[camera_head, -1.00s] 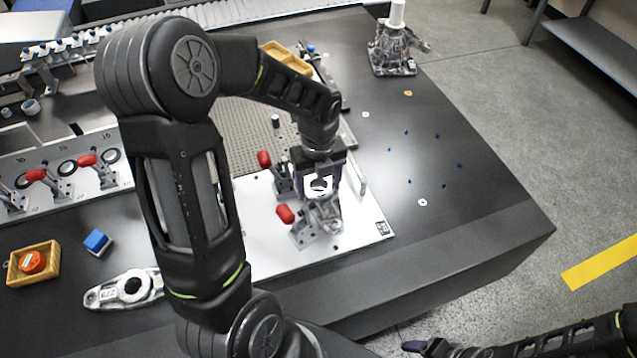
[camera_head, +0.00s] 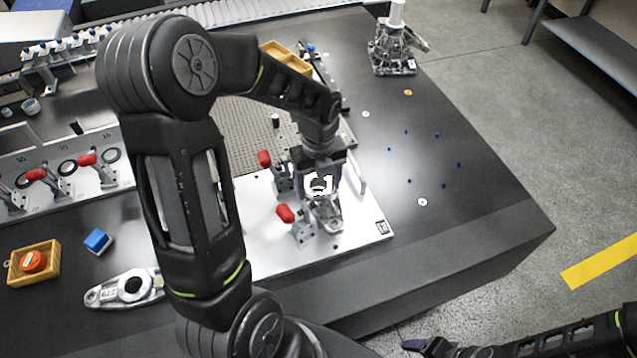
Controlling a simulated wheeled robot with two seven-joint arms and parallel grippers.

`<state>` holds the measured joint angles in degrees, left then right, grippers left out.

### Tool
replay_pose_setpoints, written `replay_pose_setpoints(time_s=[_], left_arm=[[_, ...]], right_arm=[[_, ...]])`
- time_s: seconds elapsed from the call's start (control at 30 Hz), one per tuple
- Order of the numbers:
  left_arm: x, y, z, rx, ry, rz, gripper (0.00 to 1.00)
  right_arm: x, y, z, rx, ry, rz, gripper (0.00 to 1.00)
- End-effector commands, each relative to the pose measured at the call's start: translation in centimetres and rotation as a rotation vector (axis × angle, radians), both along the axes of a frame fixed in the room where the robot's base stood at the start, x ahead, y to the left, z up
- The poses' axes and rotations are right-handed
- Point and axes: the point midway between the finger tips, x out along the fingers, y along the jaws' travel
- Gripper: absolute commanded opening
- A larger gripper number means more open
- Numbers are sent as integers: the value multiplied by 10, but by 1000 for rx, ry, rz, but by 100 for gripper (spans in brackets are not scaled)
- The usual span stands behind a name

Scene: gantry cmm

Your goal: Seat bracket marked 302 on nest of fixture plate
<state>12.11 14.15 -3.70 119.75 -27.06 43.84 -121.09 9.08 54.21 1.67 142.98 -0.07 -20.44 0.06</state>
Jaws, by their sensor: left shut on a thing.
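The white fixture plate (camera_head: 350,243) lies on the dark table, with red-handled toggle clamps (camera_head: 285,213) on it. My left gripper (camera_head: 321,192) points down over the plate's right part, shut on a grey metal bracket (camera_head: 328,217). The bracket is right beside the clamps and low over the plate. Its mark is not readable, and the gripper hides its upper part and the nest, so I cannot tell whether it touches the plate. My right gripper (camera_head: 416,346) is at the bottom edge, away from the table; its jaw state is unclear.
Another metal bracket (camera_head: 104,293) lies at lower left, partly behind my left arm. Near it are a blue block (camera_head: 97,241) and a wooden tray (camera_head: 55,263) with a red-orange button. A metal casting (camera_head: 392,55) stands at the back. The table's right side is mostly clear.

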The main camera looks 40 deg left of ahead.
Motion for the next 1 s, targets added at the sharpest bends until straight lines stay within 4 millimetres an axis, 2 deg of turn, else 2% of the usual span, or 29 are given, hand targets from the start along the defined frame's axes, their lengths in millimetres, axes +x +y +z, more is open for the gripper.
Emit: replay_pose_setpoints(time_s=[1.0], left_arm=[[0, 0, -18, 0, -1, 0, 0]], right_arm=[[0, 0, -13, 0, 0, 0, 70]])
